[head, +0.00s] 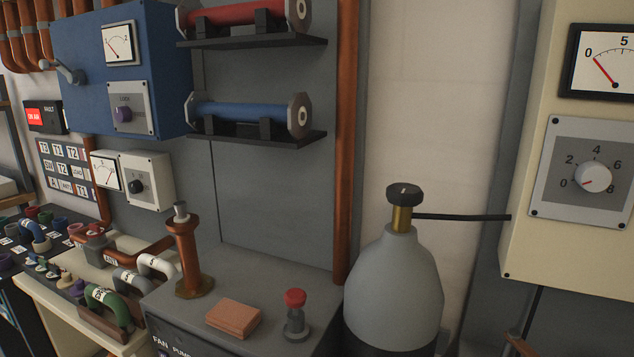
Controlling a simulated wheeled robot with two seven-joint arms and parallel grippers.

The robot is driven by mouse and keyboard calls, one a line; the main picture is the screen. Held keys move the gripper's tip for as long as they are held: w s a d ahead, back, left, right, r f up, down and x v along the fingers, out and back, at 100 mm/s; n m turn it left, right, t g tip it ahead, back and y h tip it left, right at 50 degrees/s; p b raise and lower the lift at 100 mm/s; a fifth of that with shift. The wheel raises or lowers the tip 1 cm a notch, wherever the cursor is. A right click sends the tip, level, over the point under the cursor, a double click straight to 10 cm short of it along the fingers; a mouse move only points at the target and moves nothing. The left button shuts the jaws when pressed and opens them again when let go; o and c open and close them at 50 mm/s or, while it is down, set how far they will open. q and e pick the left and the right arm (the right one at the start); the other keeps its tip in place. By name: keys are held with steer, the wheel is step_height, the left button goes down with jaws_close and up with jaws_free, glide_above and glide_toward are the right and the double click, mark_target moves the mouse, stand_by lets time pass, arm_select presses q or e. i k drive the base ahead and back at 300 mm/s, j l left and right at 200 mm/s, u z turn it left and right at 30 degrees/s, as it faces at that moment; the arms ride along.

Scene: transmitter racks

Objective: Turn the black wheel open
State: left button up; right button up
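The black wheel (403,192) sits on top of a brass valve neck (402,220). The neck rises from the rounded grey shoulder of a gas cylinder (395,285), which stands upright right of centre. A small pale mark shows on the wheel's top. A thin black hose (460,217) runs from the valve to the right, to the cream cabinet. Nothing touches the wheel. Neither of my grippers shows in the head view.
A grey cabinet top (265,275) left of the cylinder carries a copper post (187,255), a copper-coloured block (233,318) and a red-topped knob (295,305). The cream cabinet (520,255) with gauge and dial stands right. Space above the wheel is clear.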

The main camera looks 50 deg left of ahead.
mark_target(402, 194)
steer(key=u, duration=1)
steer(key=i+j, duration=0.1)
steer(key=j, duration=0.4)
steer(key=i+j+z, duration=0.1)
steer(key=j, duration=0.4)
steer(key=i+j, duration=0.1)
steer(key=j, duration=0.4)
steer(key=z, duration=0.05)
